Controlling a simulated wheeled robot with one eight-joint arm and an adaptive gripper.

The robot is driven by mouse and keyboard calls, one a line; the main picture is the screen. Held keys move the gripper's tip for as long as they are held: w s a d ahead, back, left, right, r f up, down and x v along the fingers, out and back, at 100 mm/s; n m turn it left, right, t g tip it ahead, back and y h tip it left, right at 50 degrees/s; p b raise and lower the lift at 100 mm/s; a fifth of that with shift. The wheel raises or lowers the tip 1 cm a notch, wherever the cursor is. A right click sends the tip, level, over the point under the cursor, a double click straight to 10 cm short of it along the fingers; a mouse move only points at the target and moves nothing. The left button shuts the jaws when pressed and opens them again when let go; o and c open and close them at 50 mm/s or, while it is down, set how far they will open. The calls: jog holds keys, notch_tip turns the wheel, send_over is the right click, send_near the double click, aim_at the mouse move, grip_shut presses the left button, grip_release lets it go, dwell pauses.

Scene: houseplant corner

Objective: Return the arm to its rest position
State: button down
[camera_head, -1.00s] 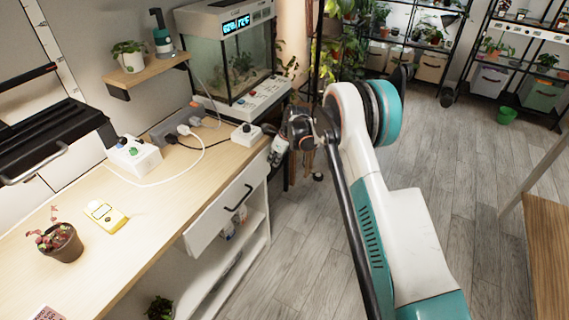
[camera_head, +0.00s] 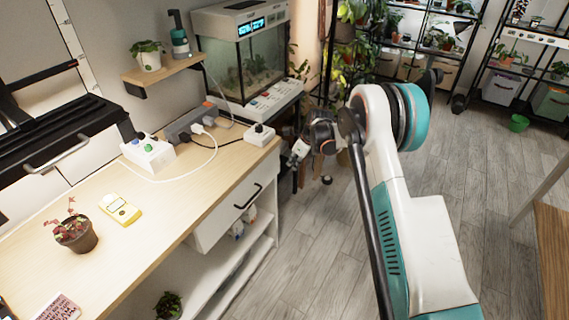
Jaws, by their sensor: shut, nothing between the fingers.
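My arm (camera_head: 405,190) rises from the bottom right and bends at its teal and white elbow. My gripper (camera_head: 296,157) hangs at the far end of the arm, just right of the wooden bench (camera_head: 160,190), near its far right corner. It is small and partly dark in this view. It is shut with nothing held in it. It appears apart from the bench, though the exact gap is hard to tell.
On the bench are a potted plant (camera_head: 75,235), a yellow meter (camera_head: 120,209), a white button box (camera_head: 148,154) and a white switch box (camera_head: 259,135). A terrarium (camera_head: 245,65) stands at the back. Plant shelves line the far wall. Grey floor (camera_head: 455,170) is open at right.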

jog(key=s+d+r+n+t+h+p, duration=0.1)
jog(key=s+d+r+n+p, duration=0.3)
jog(key=r, duration=0.8)
jog(key=s+r+n+b, duration=0.15)
jog(key=s+r, duration=0.35)
jog(key=r, duration=0.7)
jog(key=s+d+r+n+t, duration=0.1)
jog(key=s+d+r+n, duration=0.1)
jog(key=s+r+n, duration=0.6)
jog(key=s+d+r+n+t+h, duration=0.1)
jog(key=s+n, duration=0.5)
jog(key=s, duration=0.9)
jog(key=s+d+r+n+t+h, duration=0.1)
jog(key=s+n, duration=0.4)
jog(key=s, duration=1)
jog(key=shift+s+d+n+t+h+p, duration=0.3)
jog(key=shift+s+d+n+p, duration=0.1)
jog(key=shift+d, duration=0.45)
jog(key=shift+w+a+r, duration=0.1)
